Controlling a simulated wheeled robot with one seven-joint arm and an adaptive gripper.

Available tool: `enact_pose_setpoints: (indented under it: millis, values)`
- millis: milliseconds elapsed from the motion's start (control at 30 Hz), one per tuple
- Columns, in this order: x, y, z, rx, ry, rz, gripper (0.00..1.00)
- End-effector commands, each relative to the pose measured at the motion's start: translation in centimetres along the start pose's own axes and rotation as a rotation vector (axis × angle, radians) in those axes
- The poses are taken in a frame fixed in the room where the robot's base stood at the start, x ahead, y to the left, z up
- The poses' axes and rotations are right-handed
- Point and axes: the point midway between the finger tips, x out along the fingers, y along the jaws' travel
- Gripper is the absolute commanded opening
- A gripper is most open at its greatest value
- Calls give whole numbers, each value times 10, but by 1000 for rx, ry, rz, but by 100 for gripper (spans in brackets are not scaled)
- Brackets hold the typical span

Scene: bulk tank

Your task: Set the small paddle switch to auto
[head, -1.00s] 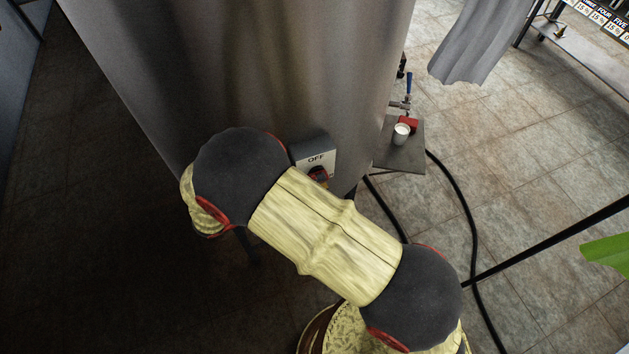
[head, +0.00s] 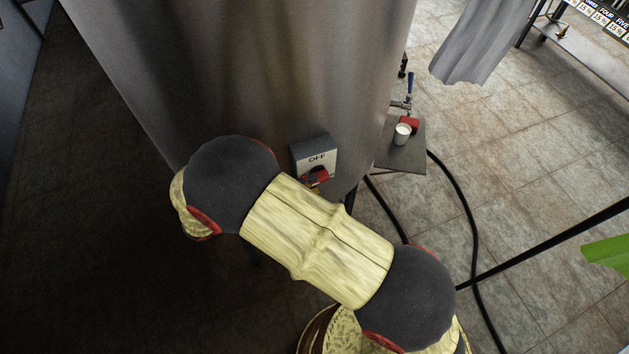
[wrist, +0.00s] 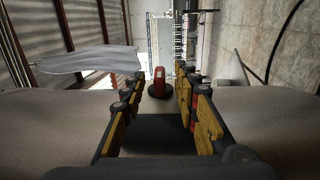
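The switch box (head: 314,156) is a small grey box with a pale face reading OFF, mounted low on the side of the big grey tank. Its red paddle (head: 318,174) shows just below the label, partly hidden by my arm. In the wrist view the red paddle (wrist: 159,76) stands on a round black base, centred ahead between the fingers. My gripper (wrist: 160,80) is open, one finger to each side of the paddle, with gaps visible on both sides. In the head view my arm hides most of the gripper.
The tank (head: 250,70) fills the upper middle. A small grey shelf (head: 400,155) with a white cup (head: 402,133) and a blue-handled tap (head: 409,88) stands to the right. Black hoses (head: 466,215) run over the tiled floor. Grey cloth (head: 480,45) hangs at the upper right.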

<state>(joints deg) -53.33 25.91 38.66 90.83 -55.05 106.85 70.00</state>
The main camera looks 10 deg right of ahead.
Motion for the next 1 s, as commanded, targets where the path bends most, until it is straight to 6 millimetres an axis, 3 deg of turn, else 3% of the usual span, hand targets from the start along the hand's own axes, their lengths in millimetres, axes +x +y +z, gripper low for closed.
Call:
enact_pose_setpoints:
  millis: [200, 433, 600, 1000]
  values:
    - [-48, -1, -1, 1, 4, -1, 30]
    - [-82, -1, 0, 1, 2, 0, 30]
    - [-93, -1, 0, 0, 0, -1, 30]
    - [-94, 0, 0, 0, 0, 0, 30]
